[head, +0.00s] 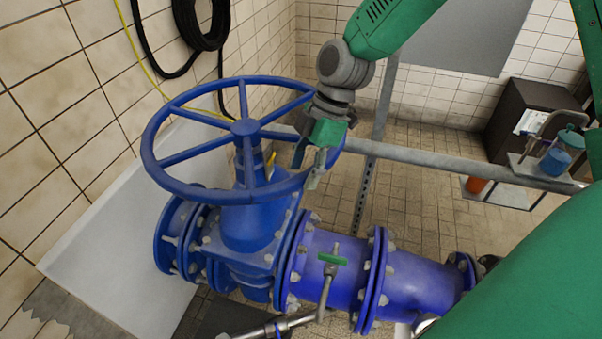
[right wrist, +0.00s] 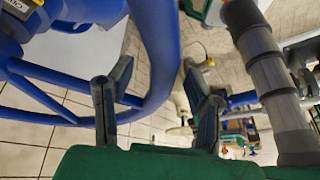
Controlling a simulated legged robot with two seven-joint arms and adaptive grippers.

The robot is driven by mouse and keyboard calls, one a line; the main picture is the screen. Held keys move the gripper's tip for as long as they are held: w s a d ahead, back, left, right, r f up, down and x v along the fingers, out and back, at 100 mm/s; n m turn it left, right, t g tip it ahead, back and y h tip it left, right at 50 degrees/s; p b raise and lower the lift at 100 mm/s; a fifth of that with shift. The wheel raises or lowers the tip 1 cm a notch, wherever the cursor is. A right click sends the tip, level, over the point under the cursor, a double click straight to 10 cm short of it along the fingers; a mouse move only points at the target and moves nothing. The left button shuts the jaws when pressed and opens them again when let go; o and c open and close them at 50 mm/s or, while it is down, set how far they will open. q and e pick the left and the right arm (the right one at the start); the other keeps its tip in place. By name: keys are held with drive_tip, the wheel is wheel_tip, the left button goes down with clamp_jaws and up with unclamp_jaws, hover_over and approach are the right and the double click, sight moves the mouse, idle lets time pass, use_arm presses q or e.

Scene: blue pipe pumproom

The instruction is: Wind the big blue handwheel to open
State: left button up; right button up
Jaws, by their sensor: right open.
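The big blue handwheel (head: 243,127) has a ring-shaped rim, several spokes and a central hub. It sits on top of a blue valve body (head: 247,225), tilted toward me in the head view. My right gripper (head: 309,168) is at the right side of the rim. In the right wrist view its two dark fingers (right wrist: 157,82) are apart, with the curved blue rim (right wrist: 158,45) passing between them. I cannot tell whether either finger touches the rim. My left gripper is not in view.
A blue flanged pipe (head: 340,268) runs right from the valve, with a small green-handled valve (head: 332,259) on it. A grey rail (head: 440,160) crosses behind. A black hose (head: 200,25) hangs on the tiled wall.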

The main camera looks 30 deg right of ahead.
drive_tip(key=shift+a+f, duration=0.25)
drive_tip(key=shift+f, duration=0.45)
clamp_jaws()
